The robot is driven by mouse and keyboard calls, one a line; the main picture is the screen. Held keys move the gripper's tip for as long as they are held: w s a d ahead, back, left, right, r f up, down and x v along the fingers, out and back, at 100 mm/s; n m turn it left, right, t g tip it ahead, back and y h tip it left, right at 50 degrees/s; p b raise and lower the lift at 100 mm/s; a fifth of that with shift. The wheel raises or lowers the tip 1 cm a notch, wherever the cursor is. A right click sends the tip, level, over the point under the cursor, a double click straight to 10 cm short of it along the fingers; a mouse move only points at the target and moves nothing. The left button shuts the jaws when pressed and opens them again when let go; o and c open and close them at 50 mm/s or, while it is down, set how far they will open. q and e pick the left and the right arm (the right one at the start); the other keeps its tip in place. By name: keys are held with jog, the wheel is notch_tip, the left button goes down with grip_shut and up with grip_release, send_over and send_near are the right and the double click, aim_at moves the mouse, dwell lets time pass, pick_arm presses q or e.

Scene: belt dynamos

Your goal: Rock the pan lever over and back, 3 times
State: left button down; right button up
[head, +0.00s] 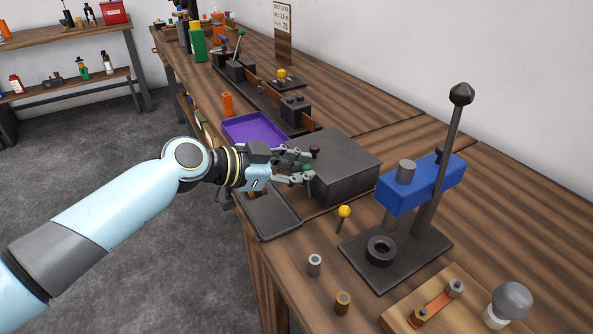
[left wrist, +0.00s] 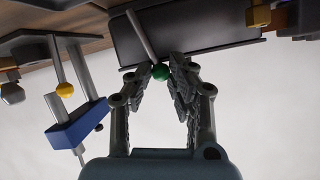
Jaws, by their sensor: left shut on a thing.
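The lever with a green ball knob (head: 307,167) stands at the near-left side of a dark grey block (head: 347,165) on the bench. My left gripper (head: 305,169) reaches in from the left and is shut on the green knob. In the left wrist view the green knob (left wrist: 160,72) sits between the fingertips, and its grey rod (left wrist: 140,36) runs at a tilt towards the dark block. The fingers partly hide the knob in the head view. My right gripper is not in view.
A dark tray (head: 272,218) lies beside the block, with a purple tray (head: 256,129) behind. A press with a blue block (head: 420,187) and tall lever (head: 447,140) stands to the right. A yellow-knobbed pin (head: 344,212) and small cylinders (head: 314,265) stand in front.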

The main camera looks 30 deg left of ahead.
aim_at(325, 184)
pick_arm(q)
jog(key=shift+s+d+f+m+y+b, duration=0.15)
jog(key=shift+s+d+m+y+b, duration=0.2)
jog(key=shift+d+m+b, duration=0.3)
jog(key=d+m+b, duration=0.1)
jog(key=b, duration=0.1)
jog(key=s+d+m+t+y+b, duration=0.1)
jog(key=b, duration=0.1)
jog(key=shift+s+f+m+t, duration=0.2)
jog(key=shift+m+t, duration=0.1)
jog(key=shift+m, duration=0.05)
jog(key=shift+s+d+f+m+t+y+b, duration=0.15)
jog(key=shift+d+m+t+y+b, duration=0.25)
jog(key=shift+b, duration=0.4)
jog(key=shift+s+d+r+m+t+y+b, duration=0.1)
jog(key=shift+s+d+m+y+b, duration=0.1)
jog(key=shift+m+b, duration=0.45)
jog(key=c, duration=1.2)
grip_release()
jog(key=shift+n, duration=0.25)
jog(key=shift+o, duration=0.2)
jog(key=v, duration=1.2)
